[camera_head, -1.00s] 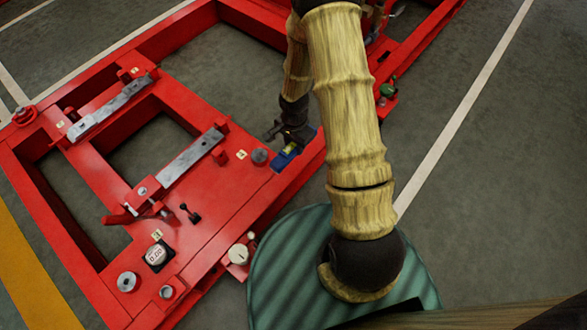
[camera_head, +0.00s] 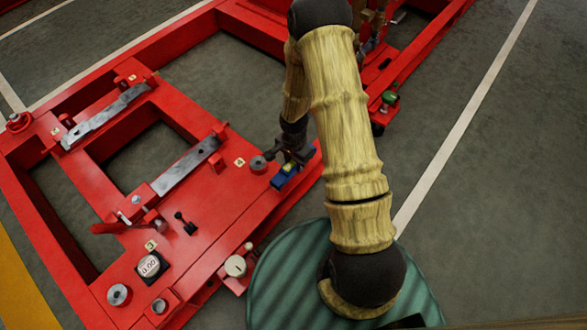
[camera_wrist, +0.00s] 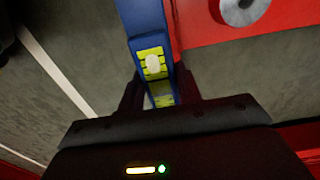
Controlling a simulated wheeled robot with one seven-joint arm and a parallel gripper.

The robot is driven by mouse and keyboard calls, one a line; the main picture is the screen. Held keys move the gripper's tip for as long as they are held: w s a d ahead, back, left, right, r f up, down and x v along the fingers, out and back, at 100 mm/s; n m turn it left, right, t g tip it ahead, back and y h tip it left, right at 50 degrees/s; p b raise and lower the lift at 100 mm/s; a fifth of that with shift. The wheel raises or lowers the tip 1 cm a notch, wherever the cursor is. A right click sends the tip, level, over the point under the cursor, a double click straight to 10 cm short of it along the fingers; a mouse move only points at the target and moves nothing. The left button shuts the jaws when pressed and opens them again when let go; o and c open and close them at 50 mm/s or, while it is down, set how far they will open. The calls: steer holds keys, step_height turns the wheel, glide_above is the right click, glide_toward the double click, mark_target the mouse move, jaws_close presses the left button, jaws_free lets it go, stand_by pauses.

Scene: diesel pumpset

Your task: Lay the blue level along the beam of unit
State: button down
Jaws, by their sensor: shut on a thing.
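The blue level (camera_head: 284,178) is at the right edge of the red frame's near deck, partly hidden by my gripper. My gripper (camera_head: 290,163) is shut on it. In the wrist view the blue level (camera_wrist: 144,20) runs up from between the fingers (camera_wrist: 160,92), with a yellow-green vial window close to them. The level lies beside the edge of the red surface in that view, over grey floor. I cannot tell whether it touches the red beam (camera_head: 240,205). The red frame is the unit.
Two grey metal bars (camera_head: 187,166), a gauge (camera_head: 150,265) and a black lever lie farther left. A green-topped fitting (camera_head: 389,97) is at right. Grey floor is clear at right.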

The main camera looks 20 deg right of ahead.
mark_target(294, 169)
steer(key=shift+f+b, duration=1.35)
steer(key=shift+f, duration=0.5)
steer(key=shift+f, duration=0.15)
steer(key=c, duration=1)
jaws_free()
steer(key=shift+o, duration=0.2)
step_height(294, 169, up, 12)
steer(key=p, duration=0.7)
steer(key=shift+r, duration=0.3)
